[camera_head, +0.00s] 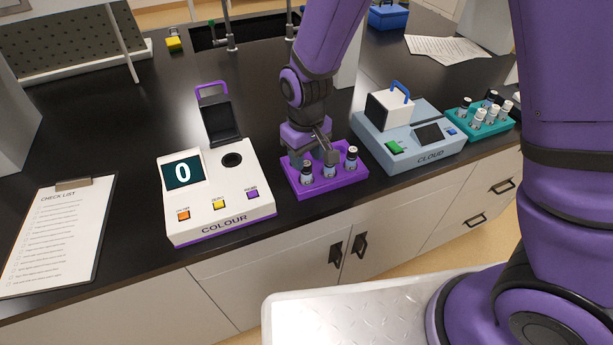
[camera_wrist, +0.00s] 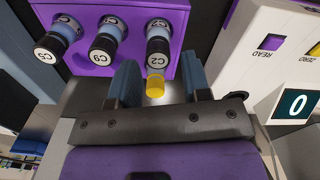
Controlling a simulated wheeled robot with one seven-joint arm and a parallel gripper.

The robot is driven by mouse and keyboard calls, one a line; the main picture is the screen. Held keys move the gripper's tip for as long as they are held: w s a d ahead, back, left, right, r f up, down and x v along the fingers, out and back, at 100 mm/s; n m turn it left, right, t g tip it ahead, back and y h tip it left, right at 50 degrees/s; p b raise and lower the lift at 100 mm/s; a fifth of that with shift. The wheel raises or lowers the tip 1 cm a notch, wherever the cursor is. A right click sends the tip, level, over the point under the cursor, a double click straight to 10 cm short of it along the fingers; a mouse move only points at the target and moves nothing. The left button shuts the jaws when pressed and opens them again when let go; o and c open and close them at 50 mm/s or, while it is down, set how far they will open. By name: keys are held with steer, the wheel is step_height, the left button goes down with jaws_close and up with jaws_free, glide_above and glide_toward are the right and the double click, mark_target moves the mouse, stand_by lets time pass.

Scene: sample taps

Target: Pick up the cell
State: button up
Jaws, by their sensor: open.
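A purple rack (camera_head: 331,188) holds three small capped vials, which look like the cells; it also shows in the wrist view (camera_wrist: 85,12). In the wrist view their dark-rimmed white caps read C5 (camera_wrist: 46,53), C9 (camera_wrist: 102,48) and C2 (camera_wrist: 158,51). My gripper (camera_wrist: 161,75) is open, its two fingers apart with C2's cap just ahead of the gap. A small yellow piece (camera_wrist: 155,86) shows between the fingers; I cannot tell what it belongs to. In the head view my gripper (camera_head: 325,146) is low over the rack and partly hides the vials.
The COLOUR instrument (camera_head: 217,213) with its lid up and display at 0 stands left of the rack. The CLOUD instrument (camera_head: 412,150) is close on the right, and beyond it a teal rack (camera_head: 485,122) of vials. A clipboard (camera_head: 60,225) lies far left.

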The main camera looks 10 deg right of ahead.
mark_target(306, 173)
steer(key=shift+w+f, duration=0.2)
steer(key=shift+f, duration=3.05)
steer(key=c, duration=0.5)
